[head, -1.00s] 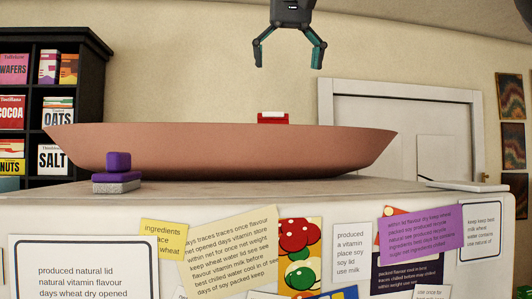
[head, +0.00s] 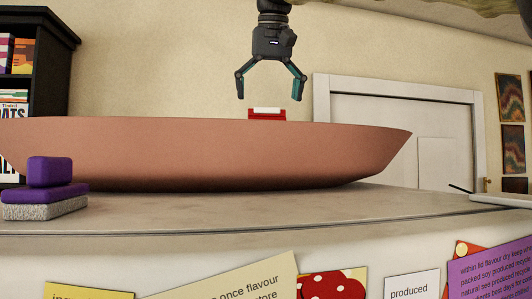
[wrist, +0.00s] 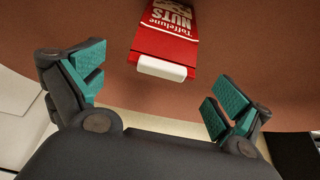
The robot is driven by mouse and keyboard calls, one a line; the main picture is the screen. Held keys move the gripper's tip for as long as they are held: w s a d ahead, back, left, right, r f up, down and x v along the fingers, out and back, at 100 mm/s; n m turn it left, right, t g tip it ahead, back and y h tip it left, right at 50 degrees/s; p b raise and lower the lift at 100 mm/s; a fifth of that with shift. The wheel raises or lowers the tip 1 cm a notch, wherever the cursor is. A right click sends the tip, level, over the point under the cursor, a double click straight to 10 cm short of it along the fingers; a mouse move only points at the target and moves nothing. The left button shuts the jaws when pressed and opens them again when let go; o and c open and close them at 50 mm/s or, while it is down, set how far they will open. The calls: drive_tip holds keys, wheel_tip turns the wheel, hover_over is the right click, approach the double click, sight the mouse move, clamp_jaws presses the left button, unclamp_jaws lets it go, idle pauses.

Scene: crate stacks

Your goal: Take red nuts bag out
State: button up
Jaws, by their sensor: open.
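The red nuts bag (wrist: 173,30) lies in the wide terracotta bowl (head: 210,155); its white end and "NUTS" label show in the wrist view. In the head view only the top of the red nuts bag (head: 267,114) shows above the bowl's rim, and the rest is hidden by the wall. My gripper (head: 270,98) hangs above the bowl, fingers pointing down, just over the bag's top. In the wrist view my gripper (wrist: 152,90) is open and empty, with the bag ahead between the fingers and not touching them.
The bowl stands on a pale counter top (head: 300,212). A purple and grey sponge-like block (head: 47,190) sits at the counter's left front. A white flat object (head: 503,199) lies at the right. A dark shelf (head: 40,60) with boxes stands behind left, and a white door (head: 395,125) behind right.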

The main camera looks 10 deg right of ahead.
sight(267, 114)
drive_tip(key=shift+f, duration=0.1)
drive_tip(key=shift+s+a+f+p, duration=0.1)
drive_tip(key=shift+s+f+p, duration=0.1)
drive_tip(key=shift+p, duration=0.2)
drive_tip(key=shift+f+p, duration=0.3)
drive_tip(key=shift+f, duration=0.05)
drive_tip(key=x, duration=0.1)
drive_tip(key=p+x, duration=0.1)
drive_tip(key=x, duration=0.1)
drive_tip(key=shift+w, duration=0.4)
drive_tip(key=shift+f, duration=0.25)
drive_tip(key=shift+s, duration=0.15)
drive_tip(key=c, duration=1.7)
